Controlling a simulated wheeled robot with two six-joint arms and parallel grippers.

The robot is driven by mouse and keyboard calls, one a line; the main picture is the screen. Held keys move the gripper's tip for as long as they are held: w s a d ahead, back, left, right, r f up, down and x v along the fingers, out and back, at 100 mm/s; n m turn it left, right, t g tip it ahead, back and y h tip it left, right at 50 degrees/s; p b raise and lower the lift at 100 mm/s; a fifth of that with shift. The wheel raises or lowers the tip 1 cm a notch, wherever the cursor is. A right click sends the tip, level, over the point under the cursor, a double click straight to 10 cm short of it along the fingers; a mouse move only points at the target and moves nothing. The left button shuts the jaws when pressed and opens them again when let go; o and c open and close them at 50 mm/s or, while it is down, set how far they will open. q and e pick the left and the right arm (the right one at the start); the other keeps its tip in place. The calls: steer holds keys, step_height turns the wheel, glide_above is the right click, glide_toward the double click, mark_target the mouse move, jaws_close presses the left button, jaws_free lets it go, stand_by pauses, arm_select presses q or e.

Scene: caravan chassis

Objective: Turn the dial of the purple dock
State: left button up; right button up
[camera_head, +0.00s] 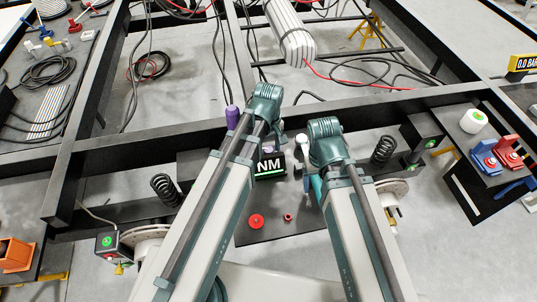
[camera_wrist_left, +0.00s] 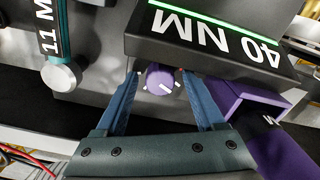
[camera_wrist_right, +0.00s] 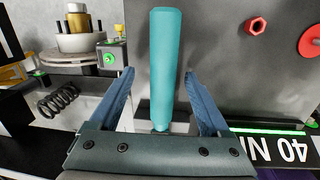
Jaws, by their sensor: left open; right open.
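The purple dial (camera_wrist_left: 160,80), a round knob with a white mark, shows in the left wrist view below a black "40 NM" block (camera_wrist_left: 210,38). The purple dock (camera_wrist_left: 238,104) is the angular holder beside it. My left gripper (camera_wrist_left: 159,73) is open, with one finger on each side of the dial; I cannot tell whether they touch it. My right gripper (camera_wrist_right: 161,75) is open, its fingers on either side of a teal cylinder (camera_wrist_right: 165,60), with gaps visible. In the head view, my arms hide most of the dock area.
A white-knobbed tool marked "11" (camera_wrist_left: 60,75) hangs close to the left gripper. The panel carries a red disc (camera_head: 256,221) and a small red nut (camera_head: 288,217). A purple cylinder (camera_head: 232,117) stands by the black frame beam (camera_head: 150,147). Coil springs (camera_head: 165,190) flank the panel.

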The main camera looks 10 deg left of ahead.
arm_select(q)
steer(key=shift+f, duration=0.1)
arm_select(e)
steer(key=shift+f, duration=0.1)
arm_select(q)
jaws_close()
steer(key=shift+m, duration=0.3)
steer(key=m, duration=0.3)
steer(key=shift+m, duration=2.5)
steer(key=shift+s, duration=0.1)
